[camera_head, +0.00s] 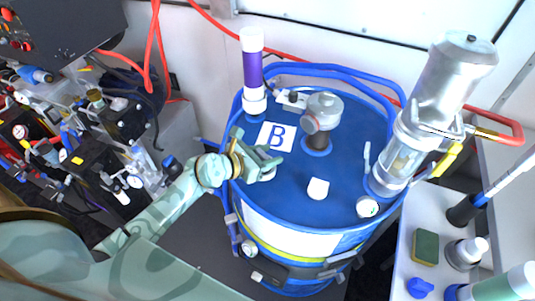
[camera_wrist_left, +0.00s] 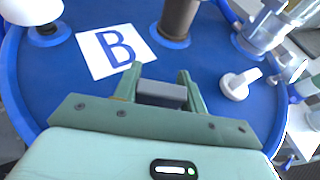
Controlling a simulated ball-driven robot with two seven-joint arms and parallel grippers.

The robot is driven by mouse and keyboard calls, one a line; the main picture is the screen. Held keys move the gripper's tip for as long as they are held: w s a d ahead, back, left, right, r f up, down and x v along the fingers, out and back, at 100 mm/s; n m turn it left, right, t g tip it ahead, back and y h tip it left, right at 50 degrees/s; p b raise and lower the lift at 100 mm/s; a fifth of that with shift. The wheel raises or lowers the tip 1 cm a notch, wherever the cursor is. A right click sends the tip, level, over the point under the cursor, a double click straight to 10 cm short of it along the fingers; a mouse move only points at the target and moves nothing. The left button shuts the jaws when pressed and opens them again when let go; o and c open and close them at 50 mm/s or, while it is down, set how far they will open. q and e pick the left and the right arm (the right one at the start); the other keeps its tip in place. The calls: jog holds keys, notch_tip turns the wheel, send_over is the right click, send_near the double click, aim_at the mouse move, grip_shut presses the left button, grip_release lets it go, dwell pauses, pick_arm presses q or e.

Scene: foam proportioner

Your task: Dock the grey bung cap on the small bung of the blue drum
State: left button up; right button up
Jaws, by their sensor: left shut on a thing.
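My left gripper (camera_head: 268,166) reaches over the left part of the lid of the blue drum (camera_head: 345,165), just below the white "B" label. In the left wrist view, its two fingers (camera_wrist_left: 160,88) are shut on a dark grey block-like piece, which appears to be the grey bung cap (camera_wrist_left: 162,94). In the head view the cap is mostly hidden by the fingers. A small white fitting (camera_head: 318,189) stands on the lid to the right of the gripper, apart from it; it also shows in the left wrist view (camera_wrist_left: 238,84). I cannot tell whether this is the small bung. My right gripper is not in view.
A grey-topped fitting (camera_head: 322,112) rises mid-lid behind the gripper. A purple and white cylinder (camera_head: 253,70) stands at the back left, a clear and metal pump (camera_head: 405,150) at the right. A white tray (camera_head: 405,260) holds a sponge and bottles. The front of the lid has bare room.

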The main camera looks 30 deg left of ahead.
pick_arm(q)
jog(key=shift+p, duration=0.55)
dwell(0.7)
jog(key=shift+f+b, duration=0.45)
jog(key=shift+f, duration=0.15)
dwell(0.3)
jog(key=o, duration=0.7)
jog(key=shift+s+r, duration=0.1)
jog(key=shift+s+a+r+p, duration=0.15)
jog(key=shift+s+a+p, duration=0.1)
jog(key=shift+p, duration=0.1)
jog(key=p+v, duration=0.2)
jog(key=v, duration=0.2)
jog(key=shift+s+a+r, duration=0.15)
jog(key=shift+s, duration=0.2)
jog(key=shift+p+v, duration=0.85)
jog(key=shift+v, duration=1.85)
